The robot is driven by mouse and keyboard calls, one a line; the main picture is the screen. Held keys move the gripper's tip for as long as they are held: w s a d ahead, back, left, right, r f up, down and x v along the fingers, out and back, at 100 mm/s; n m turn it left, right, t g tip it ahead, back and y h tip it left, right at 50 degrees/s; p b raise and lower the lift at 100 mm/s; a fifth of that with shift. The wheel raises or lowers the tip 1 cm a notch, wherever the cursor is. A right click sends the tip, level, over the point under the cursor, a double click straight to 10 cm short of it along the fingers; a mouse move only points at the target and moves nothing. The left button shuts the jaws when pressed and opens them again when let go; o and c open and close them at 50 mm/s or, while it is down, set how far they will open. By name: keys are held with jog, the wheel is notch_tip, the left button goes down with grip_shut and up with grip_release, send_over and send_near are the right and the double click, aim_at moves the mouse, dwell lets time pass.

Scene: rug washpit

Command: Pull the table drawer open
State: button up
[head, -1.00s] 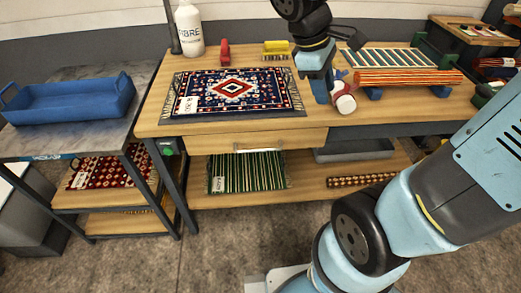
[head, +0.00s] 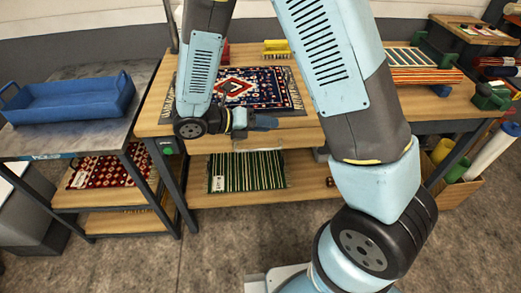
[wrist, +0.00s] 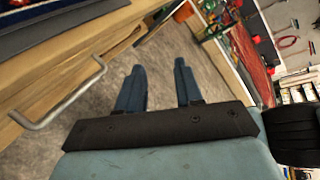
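The wooden table (head: 155,122) has a drawer (head: 295,139) under its top, partly hidden by my arm in the head view. Its wooden front (wrist: 55,75) and pale metal bar handle (wrist: 68,100) show at the left of the wrist view. The drawer looks shut. My gripper (wrist: 158,68) is open, with two blue fingers apart and nothing between them. The handle is to the left of the fingers, outside the gap and apart from them. In the head view my gripper (head: 264,123) is in front of the table's front edge.
A patterned rug (head: 265,88) lies on the tabletop. A striped green rug (head: 245,170) lies on the lower shelf. A blue tray (head: 70,98) stands on the side table at left. Open floor lies in front.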

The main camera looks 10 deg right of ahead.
jog(key=a+f+n+t, duration=0.3)
jog(key=a+f+n, duration=0.2)
jog(key=f+n, duration=0.1)
jog(key=n+t+y, duration=0.1)
jog(key=n+t, duration=0.4)
jog(key=n, duration=0.4)
send_near(261, 150)
jog(key=x, duration=1)
jog(key=shift+w+a+f, duration=0.1)
jog(key=shift+w+f, duration=0.1)
jog(key=shift+w, duration=0.1)
grip_shut()
